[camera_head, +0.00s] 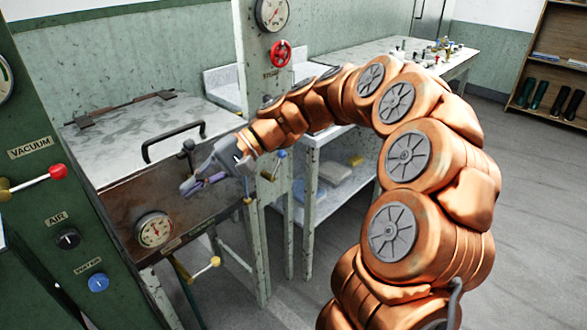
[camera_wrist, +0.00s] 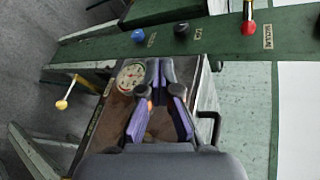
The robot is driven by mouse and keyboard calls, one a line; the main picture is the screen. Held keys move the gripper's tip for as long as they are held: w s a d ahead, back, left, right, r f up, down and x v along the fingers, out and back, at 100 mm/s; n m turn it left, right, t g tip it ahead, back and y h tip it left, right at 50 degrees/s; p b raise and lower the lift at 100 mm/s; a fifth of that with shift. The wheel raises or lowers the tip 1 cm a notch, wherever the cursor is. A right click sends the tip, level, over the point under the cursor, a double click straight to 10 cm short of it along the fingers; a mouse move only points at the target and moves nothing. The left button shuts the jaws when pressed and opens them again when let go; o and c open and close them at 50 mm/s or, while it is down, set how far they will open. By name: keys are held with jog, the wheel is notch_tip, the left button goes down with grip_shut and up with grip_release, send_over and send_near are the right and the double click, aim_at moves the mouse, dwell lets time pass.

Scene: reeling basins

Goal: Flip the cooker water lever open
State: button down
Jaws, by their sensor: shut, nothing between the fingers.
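The cooker (camera_head: 130,115) is a worn metal box with a hinged lid, a black lid handle (camera_head: 173,140) and a round gauge (camera_head: 154,230) on its front. A lever with a yellow knob (camera_head: 207,265) sits below the front; it also shows in the wrist view (camera_wrist: 65,95). A blue-knobbed lever (camera_head: 281,155) is to the right, behind my gripper. I cannot tell from labels which lever is the cooker water one. My gripper (camera_head: 188,189) is shut and empty in front of the cooker, above the gauge and apart from both levers. It shows in the wrist view (camera_wrist: 160,70).
A green panel (camera_head: 40,200) at left carries a red-knobbed vacuum lever (camera_head: 55,172), a black air knob (camera_head: 67,238) and a blue water knob (camera_head: 98,282). A post with a red valve wheel (camera_head: 280,54) stands behind my arm. Open floor lies at right.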

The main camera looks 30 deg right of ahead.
jog(key=w+d+f+m+t+y+b, duration=0.2)
jog(key=w+d+f+m+t+b, duration=0.15)
jog(key=w+d, duration=0.65)
jog(key=d+f+m+t+h+b, duration=0.1)
jog(key=d+f+m+t+b, duration=0.3)
jog(key=d, duration=0.7)
jog(key=w+d+f+m+t+h+b, duration=0.15)
jog(key=d+f+t, duration=0.35)
jog(key=d, duration=0.6)
jog(key=d+f+m+t+h+b, duration=0.25)
jog(key=d+f, duration=0.35)
jog(key=d, duration=0.6)
jog(key=w+a+r+b, duration=0.2)
jog(key=w+a+b, duration=0.1)
jog(key=w+a, duration=0.4)
jog(key=shift+a+r+y+b, duration=0.3)
jog(key=shift+a+b, duration=0.1)
jog(key=shift+a, duration=0.5)
